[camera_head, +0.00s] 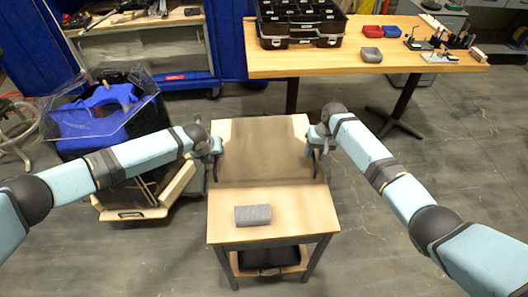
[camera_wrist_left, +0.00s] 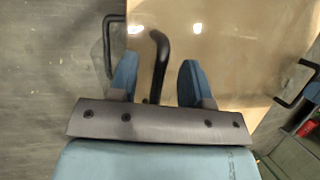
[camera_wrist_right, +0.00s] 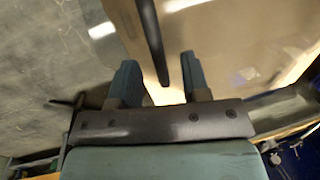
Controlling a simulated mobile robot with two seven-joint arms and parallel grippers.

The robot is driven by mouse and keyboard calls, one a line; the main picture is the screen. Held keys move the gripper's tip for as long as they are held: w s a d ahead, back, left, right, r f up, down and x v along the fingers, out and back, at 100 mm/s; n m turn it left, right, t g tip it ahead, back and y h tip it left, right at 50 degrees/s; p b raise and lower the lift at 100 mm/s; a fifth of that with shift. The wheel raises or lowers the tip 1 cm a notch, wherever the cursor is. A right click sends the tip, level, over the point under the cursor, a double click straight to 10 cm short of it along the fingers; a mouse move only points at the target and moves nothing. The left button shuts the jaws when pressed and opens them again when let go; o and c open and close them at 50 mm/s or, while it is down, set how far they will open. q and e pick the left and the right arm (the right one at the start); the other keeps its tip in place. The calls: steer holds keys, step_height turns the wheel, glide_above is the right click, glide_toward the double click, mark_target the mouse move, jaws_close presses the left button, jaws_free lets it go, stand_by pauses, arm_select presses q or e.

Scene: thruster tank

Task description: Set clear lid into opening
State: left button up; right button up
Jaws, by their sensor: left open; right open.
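The clear lid (camera_head: 265,150) is a see-through, brownish-tinted panel with black handles, lying on the far part of the small wooden table. My left gripper (camera_head: 216,150) is at its left side, open; in the left wrist view a black handle (camera_wrist_left: 160,55) stands between the spread fingers (camera_wrist_left: 155,85). My right gripper (camera_head: 318,142) is at its right side, open; in the right wrist view a dark handle bar (camera_wrist_right: 152,40) reaches between the fingers (camera_wrist_right: 160,80). Neither gripper is closed on a handle. A clear-walled tank (camera_head: 140,90) with blue inside stands at left; its opening is hard to make out.
A grey block (camera_head: 253,215) lies on the near part of the wooden table (camera_head: 290,228). A long workbench (camera_head: 345,60) behind holds a black case (camera_head: 300,22), small bins and tools. Floor is clear right of the small table.

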arm_select(q)
steer(key=shift+x, duration=1.2)
arm_select(e)
steer(key=shift+a+f, duration=0.25)
steer(key=shift+f, duration=1)
arm_select(q)
steer(key=shift+c, duration=0.2)
jaws_close()
arm_select(e)
jaws_close()
